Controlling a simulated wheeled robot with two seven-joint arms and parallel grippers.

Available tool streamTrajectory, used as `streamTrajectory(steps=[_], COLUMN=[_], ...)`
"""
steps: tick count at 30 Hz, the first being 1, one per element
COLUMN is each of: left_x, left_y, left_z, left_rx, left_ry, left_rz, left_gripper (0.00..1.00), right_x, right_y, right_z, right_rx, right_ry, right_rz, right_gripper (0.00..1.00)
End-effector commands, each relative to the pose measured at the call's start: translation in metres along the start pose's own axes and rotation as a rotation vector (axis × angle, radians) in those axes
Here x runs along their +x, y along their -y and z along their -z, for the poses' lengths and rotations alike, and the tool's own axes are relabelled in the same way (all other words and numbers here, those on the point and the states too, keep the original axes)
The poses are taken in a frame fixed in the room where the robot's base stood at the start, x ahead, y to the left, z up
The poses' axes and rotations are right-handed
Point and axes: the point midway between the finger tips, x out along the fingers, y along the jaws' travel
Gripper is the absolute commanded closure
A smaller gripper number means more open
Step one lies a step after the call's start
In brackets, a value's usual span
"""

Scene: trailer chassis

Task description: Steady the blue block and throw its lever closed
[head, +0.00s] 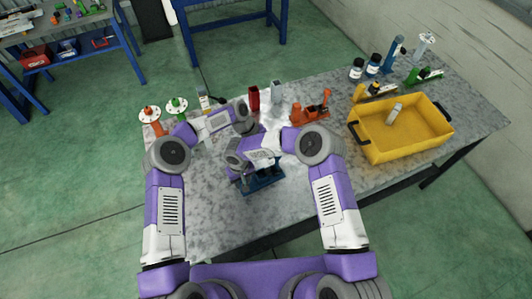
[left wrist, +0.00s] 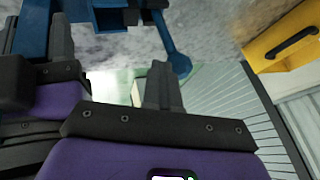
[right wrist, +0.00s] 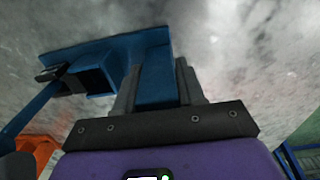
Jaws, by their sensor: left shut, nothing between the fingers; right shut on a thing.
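The blue block (head: 264,184) sits on the grey table near its front edge, partly hidden under my arms in the head view. My right gripper (right wrist: 156,80) is shut on an upright part of the blue block (right wrist: 155,88), one finger on each side. The lever (left wrist: 174,45) is a blue bar with a round end, sticking out from the block; it also shows in the right wrist view (right wrist: 32,110). My left gripper (left wrist: 161,72) is shut and empty, its fingertips close beside the lever's round end. I cannot tell whether they touch.
A yellow bin (head: 385,150) with a grey piece inside stands on the right. An orange clamp (head: 312,110), a red block (head: 253,98) and a grey block (head: 277,91) stand behind my grippers. Discs on stands (head: 150,115) are at left. The table's front left is bare.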

Motion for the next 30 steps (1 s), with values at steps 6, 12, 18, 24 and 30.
streamTrajectory(steps=[6,12,18,24,30], left_x=[0.002,0.004,0.009,0.015,0.018], left_y=[0.006,0.017,0.034,0.047,0.055], left_z=[0.0,0.0,-0.001,-0.003,-0.004], left_rx=[-0.013,-0.027,-0.028,-0.028,-0.028], left_ry=[0.003,0.006,0.007,0.004,0.005], left_rz=[-0.03,-0.059,-0.059,-0.059,-0.059], left_gripper=[1.0,1.0,1.0,1.0,1.0], right_x=[-0.001,-0.001,-0.001,-0.001,-0.001], right_y=[0.001,0.002,0.002,0.002,0.002], right_z=[0.0,0.0,0.0,0.0,0.0], right_rx=[-0.001,-0.002,-0.002,-0.003,-0.003], right_ry=[-0.001,-0.001,-0.001,-0.001,-0.001], right_rz=[0.001,0.002,0.003,0.003,0.004], right_gripper=[1.0,1.0,1.0,1.0,1.0])
